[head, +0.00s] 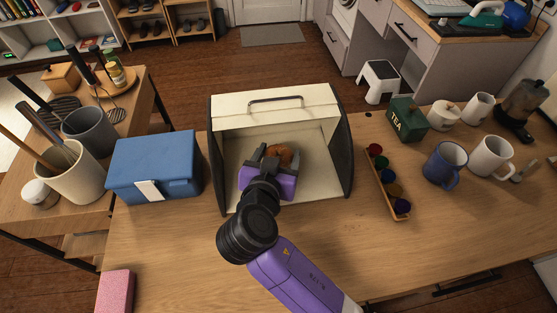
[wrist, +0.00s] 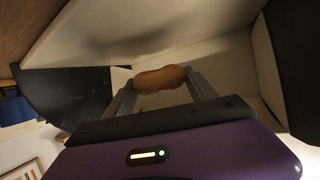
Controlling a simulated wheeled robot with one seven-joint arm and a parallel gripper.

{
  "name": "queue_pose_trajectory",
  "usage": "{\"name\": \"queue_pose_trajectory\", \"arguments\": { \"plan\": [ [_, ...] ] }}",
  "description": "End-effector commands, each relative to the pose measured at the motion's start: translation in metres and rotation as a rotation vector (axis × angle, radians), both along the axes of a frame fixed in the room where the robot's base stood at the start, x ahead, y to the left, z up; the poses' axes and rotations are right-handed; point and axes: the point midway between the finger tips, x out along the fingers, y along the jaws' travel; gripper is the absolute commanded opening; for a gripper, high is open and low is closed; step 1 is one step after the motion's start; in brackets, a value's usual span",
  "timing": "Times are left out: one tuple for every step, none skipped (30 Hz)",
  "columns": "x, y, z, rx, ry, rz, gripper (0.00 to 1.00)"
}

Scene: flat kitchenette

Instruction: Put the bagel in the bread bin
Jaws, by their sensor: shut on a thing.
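The bread bin (head: 225,168) is a cream box with dark side panels, standing on the wooden table with its front open and a handle on its lid. My gripper (head: 276,157) reaches in through the open front. It is shut on the bagel (head: 284,150), which is brown and inside the bin. In the wrist view the bagel (wrist: 160,79) sits between the two grey fingers, with the bin's pale inner walls (wrist: 225,60) around it. Whether the bagel touches the bin's floor I cannot tell.
A blue box (head: 153,165) stands left of the bin. On the right are a tray of coloured balls (head: 388,182), a green tea box (head: 408,119), a blue mug (head: 444,164) and a white mug (head: 490,157). The table in front of the bin is clear apart from my arm.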

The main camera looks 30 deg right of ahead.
Motion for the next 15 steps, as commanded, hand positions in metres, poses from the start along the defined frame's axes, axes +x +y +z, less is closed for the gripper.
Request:
{"name": "queue_pose_trajectory", "arguments": {
  "plan": [
    [-0.001, 0.0, -0.006, -0.001, 0.004, -0.001, 0.55],
    [-0.001, 0.0, -0.01, -0.002, 0.006, 0.0, 0.55],
    [-0.001, 0.0, -0.015, -0.003, 0.005, -0.001, 0.55],
    [-0.001, 0.0, -0.02, -0.004, 0.006, 0.0, 0.55],
    [-0.001, 0.0, -0.024, -0.004, 0.006, 0.0, 0.55],
    [-0.001, 0.0, -0.03, -0.003, 0.005, 0.0, 0.55],
    [0.0, 0.0, -0.032, -0.003, 0.005, 0.0, 0.55],
    [0.001, -0.001, -0.032, -0.002, 0.003, 0.0, 0.55],
    [0.002, -0.001, -0.035, -0.001, 0.002, 0.0, 0.55],
    [0.003, -0.001, -0.036, -0.001, 0.002, 0.0, 0.55],
    [0.003, -0.001, -0.037, -0.001, 0.002, 0.0, 0.55],
    [0.003, -0.001, -0.038, 0.0, 0.002, -0.001, 0.55],
    [0.003, -0.001, -0.038, -0.001, 0.001, -0.001, 0.55],
    [0.003, -0.001, -0.038, 0.0, 0.0, 0.0, 0.55],
    [0.003, -0.001, -0.038, 0.0, 0.0, -0.001, 0.55]
  ]
}}
